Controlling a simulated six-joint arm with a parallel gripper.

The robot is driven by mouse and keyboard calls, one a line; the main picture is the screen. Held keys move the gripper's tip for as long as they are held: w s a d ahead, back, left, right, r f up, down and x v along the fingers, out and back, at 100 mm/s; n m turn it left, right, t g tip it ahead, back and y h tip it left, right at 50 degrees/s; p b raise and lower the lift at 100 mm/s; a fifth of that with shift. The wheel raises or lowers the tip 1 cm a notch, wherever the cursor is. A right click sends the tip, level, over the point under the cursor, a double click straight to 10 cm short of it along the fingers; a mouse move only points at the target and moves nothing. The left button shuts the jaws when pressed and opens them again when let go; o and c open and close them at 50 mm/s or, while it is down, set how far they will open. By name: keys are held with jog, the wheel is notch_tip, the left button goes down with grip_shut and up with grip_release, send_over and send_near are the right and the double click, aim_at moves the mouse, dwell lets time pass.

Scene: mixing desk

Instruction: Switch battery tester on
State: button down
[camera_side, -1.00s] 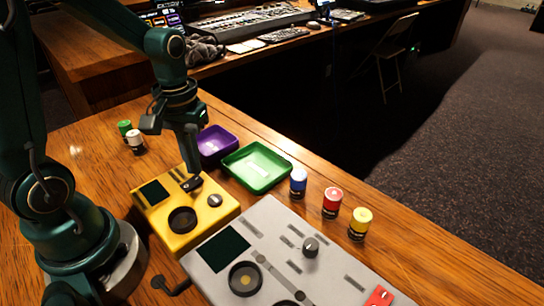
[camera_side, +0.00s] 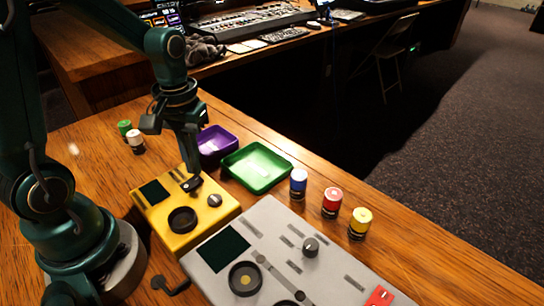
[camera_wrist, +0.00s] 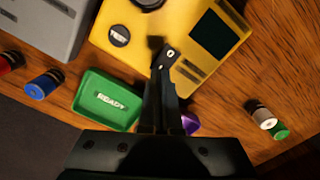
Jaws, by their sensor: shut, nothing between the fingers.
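The yellow box (camera_side: 165,216) on the wooden desk has a dark screen, a round black well and a round button (camera_wrist: 119,36) that seems to read TEST. It looks like the battery tester. My gripper (camera_side: 191,182) is shut and empty, pointing down at the box's far edge between the screen and the button. In the wrist view its fingertips (camera_wrist: 158,45) are over the yellow top, by a small dark piece. Whether they touch it is unclear, and any switch under them is hidden. The screen (camera_wrist: 213,33) is dark.
A grey box (camera_side: 213,278) with a knob, slider and red part stands beside the yellow one. A green tray (camera_side: 231,172) and a purple tray (camera_side: 232,136) lie behind. Blue (camera_side: 298,184), red (camera_side: 332,202) and yellow (camera_side: 360,223) cells stand right; white (camera_side: 135,141) and green (camera_side: 124,128) cells stand left.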

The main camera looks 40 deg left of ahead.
aim_at(198, 179)
jog(key=shift+f, duration=0.9)
dwell(0.8)
jog(key=shift+r, duration=3.5)
jog(key=s+d+r+m+t, duration=0.4)
jog(key=s+d+m+t, duration=0.1)
jog(key=s+d+m, duration=0.1)
jog(key=shift+d+r+t, duration=0.25)
jog(key=shift+d+t, duration=0.05)
jog(key=shift+d, duration=0.25)
